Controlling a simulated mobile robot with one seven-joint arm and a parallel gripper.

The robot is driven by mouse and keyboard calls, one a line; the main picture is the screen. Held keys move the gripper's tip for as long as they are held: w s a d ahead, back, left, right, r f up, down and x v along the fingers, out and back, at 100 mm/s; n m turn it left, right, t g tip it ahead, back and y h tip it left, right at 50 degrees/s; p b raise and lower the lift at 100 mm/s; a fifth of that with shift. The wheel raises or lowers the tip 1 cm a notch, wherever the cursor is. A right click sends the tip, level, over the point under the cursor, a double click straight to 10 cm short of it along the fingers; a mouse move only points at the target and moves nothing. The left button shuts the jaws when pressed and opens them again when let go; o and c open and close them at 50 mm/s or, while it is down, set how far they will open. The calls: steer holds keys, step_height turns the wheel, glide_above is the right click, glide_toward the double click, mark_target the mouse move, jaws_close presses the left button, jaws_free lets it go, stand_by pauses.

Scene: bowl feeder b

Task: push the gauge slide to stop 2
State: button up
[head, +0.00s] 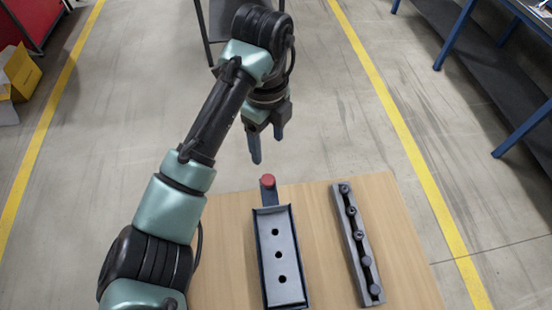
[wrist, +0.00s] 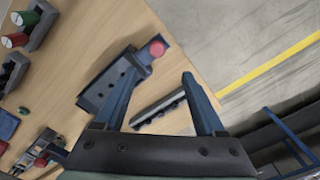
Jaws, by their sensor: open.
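A grey plate with three dark holes and raised dark-blue side walls (head: 279,255) lies on the wooden table. A red round knob (head: 268,181) sits on a narrow dark piece at its far end; I take this to be the gauge slide. The knob also shows in the wrist view (wrist: 157,48), with the holed plate (wrist: 97,92) beside it, partly behind a finger. My gripper (head: 266,150) is open and empty, in the air beyond the knob and apart from it. In the wrist view its fingers (wrist: 160,72) are spread. No stop numbers are legible.
A grey rail with several black knobs (head: 357,243) lies to the right on the table (head: 402,260). In the wrist view, red and green cylinders (wrist: 15,40) in dark holders and other small items stand on the left. Floor lies beyond the table's far edge.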

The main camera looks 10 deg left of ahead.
mark_target(268, 179)
steer(key=f+b, duration=0.2)
steer(key=f, duration=0.1)
steer(key=f+b, duration=0.2)
steer(key=f, duration=0.2)
steer(key=f+b, duration=0.2)
steer(key=f, duration=0.1)
steer(key=shift+s+a+f, duration=0.1)
steer(key=shift+s+f, duration=0.25)
steer(key=shift+f, duration=0.95)
steer(key=shift+c, duration=0.4)
steer(key=shift+w, duration=0.1)
jaws_close()
